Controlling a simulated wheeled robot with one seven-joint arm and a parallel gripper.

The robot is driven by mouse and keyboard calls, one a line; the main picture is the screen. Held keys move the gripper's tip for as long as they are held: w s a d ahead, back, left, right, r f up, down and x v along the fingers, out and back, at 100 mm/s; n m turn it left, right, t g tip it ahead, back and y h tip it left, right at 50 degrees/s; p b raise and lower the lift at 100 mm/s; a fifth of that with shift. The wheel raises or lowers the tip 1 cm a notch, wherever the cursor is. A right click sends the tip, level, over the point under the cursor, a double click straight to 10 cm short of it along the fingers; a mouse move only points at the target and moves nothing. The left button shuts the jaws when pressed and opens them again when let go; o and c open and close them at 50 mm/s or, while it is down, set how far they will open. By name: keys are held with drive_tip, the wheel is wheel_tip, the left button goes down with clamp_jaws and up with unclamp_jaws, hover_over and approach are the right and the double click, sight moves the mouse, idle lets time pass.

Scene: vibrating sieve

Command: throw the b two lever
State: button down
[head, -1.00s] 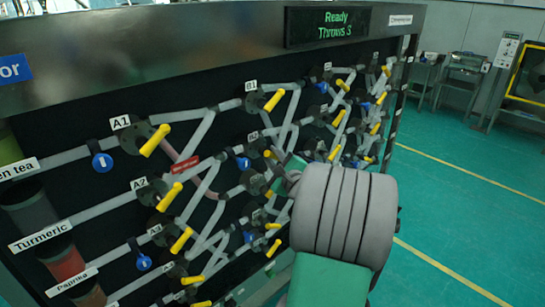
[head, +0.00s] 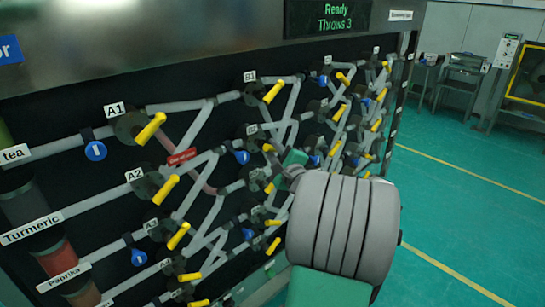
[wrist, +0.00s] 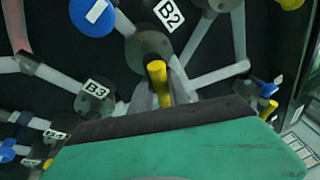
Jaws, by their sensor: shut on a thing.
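The panel's B2 label (wrist: 168,15) shows in the wrist view beside a dark round hub (wrist: 148,48). From this hub a yellow lever (wrist: 157,82) points down toward my gripper (wrist: 165,98). My gripper is shut on this lever, with pale finger parts on both sides of it. The green and black gripper body hides the lever's lower end. In the head view, a yellow lever tip (head: 267,148) shows just left of my gripper (head: 288,165); my wrist covers part of the panel there.
Other yellow levers stand close by, including those at B1 (head: 273,92) and A1 (head: 151,128). Grey pipes and blue tags (head: 96,151) cross the panel. A screen (head: 327,18) reads "Ready Throws 3". The green floor (head: 460,210) to the right is clear.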

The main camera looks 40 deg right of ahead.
drive_tip(key=n+t+b, duration=0.1)
drive_tip(key=n+b, duration=0.2)
drive_tip(key=b, duration=0.4)
drive_tip(key=shift+d+r+n, duration=0.1)
drive_tip(key=shift+n, duration=0.3)
drive_tip(key=n+b, duration=0.1)
drive_tip(key=b, duration=0.1)
drive_tip(key=n+t+b, duration=0.1)
drive_tip(key=b, duration=0.2)
drive_tip(key=n+y+b, duration=0.1)
drive_tip(key=n+b, duration=0.1)
drive_tip(key=shift+r+t+b, duration=0.25)
drive_tip(key=shift+t+b, duration=0.05)
drive_tip(key=shift+b, duration=0.05)
drive_tip(key=n+b, duration=0.2)
drive_tip(key=b, duration=0.1)
drive_tip(key=n+y+b, duration=0.1)
drive_tip(key=shift+r+t, duration=0.25)
drive_tip(key=shift+t, duration=0.05)
drive_tip(key=n+b, duration=0.1)
drive_tip(key=n+y+b, duration=0.1)
drive_tip(key=n+b, duration=0.2)
drive_tip(key=shift+a+r+t+y, duration=0.25)
drive_tip(key=shift+r+t+y, duration=0.05)
drive_tip(key=shift+r, duration=0.05)
